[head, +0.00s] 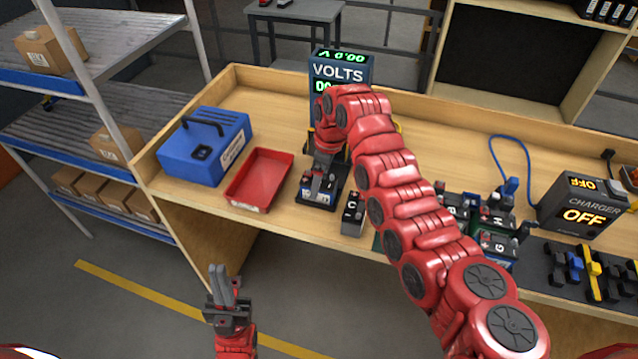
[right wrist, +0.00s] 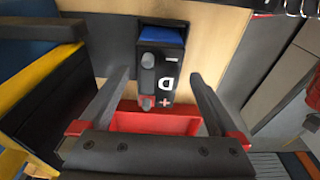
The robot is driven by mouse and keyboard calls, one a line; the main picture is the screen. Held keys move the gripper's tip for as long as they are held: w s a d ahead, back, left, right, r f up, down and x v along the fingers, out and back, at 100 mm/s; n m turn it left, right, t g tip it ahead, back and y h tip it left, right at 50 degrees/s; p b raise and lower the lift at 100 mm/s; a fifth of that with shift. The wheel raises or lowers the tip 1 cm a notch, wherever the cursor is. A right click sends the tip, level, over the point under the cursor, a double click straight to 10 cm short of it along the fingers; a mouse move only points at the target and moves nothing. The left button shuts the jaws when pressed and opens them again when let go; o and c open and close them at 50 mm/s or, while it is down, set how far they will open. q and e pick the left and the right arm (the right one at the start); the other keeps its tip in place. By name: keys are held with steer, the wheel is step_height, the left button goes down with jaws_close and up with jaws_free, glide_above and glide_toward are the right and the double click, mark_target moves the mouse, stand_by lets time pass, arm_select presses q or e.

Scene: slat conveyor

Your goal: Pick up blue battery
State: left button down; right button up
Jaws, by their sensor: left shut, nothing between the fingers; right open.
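In the head view, a blue battery (head: 318,195) with a dark top and a white label lies on a dark pad in front of the meter. My right gripper (head: 322,176) is right above it, pointing down and partly hiding it. In the right wrist view, my right gripper (right wrist: 159,80) is open, with one finger on each side of a black-topped battery (right wrist: 158,68) marked "D", with a blue end. Whether the fingers touch it I cannot tell. My left gripper (head: 222,285) is shut and empty, in front of the bench over the floor.
A red tray (head: 258,180) and a blue case (head: 205,147) stand left of the battery. A grey battery (head: 352,214) marked "C" stands close on its right. The "VOLTS" meter (head: 340,72) is behind. More batteries and a charger (head: 583,208) are at the right.

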steer(key=shift+w+a+f+p, duration=0.1)
steer(key=shift+f+p, duration=0.2)
steer(key=shift+f, duration=0.5)
steer(key=shift+w+a+f+p, duration=0.1)
steer(key=shift+f+p, duration=0.2)
steer(key=shift+f, duration=0.45)
jaws_close()
